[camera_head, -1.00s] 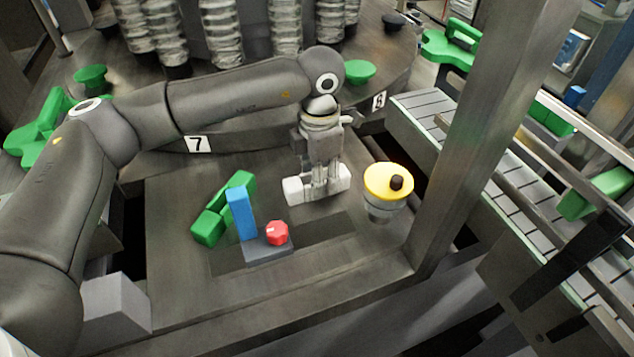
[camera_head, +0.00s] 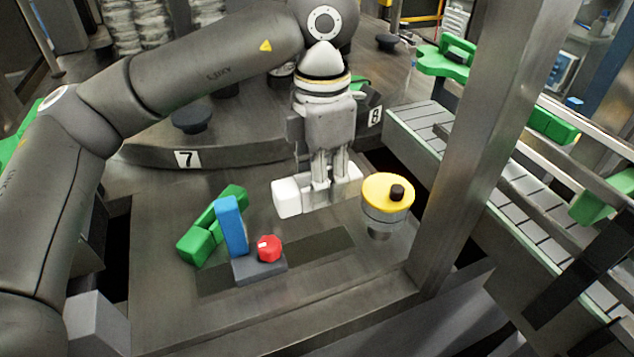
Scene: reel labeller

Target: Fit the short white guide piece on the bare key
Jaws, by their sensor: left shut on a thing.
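My left gripper (camera_head: 322,190) points down and is shut on the short white guide piece (camera_head: 287,198), a white block that shows on both sides of the fingers. The fingers hide its middle. It is over the grey metal table, behind the red knob and left of the yellow-topped post; the piece seems to be held above the surface. I cannot make out for certain which part is the bare key. My right gripper is not in view.
A blue upright (camera_head: 232,226), a red knob (camera_head: 269,248) and a green guide (camera_head: 200,238) stand at left. The yellow-topped post (camera_head: 388,192) is close on the right. A metal column (camera_head: 470,150) and a conveyor (camera_head: 425,125) lie beyond. Plate 7 (camera_head: 187,159) marks the carousel edge.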

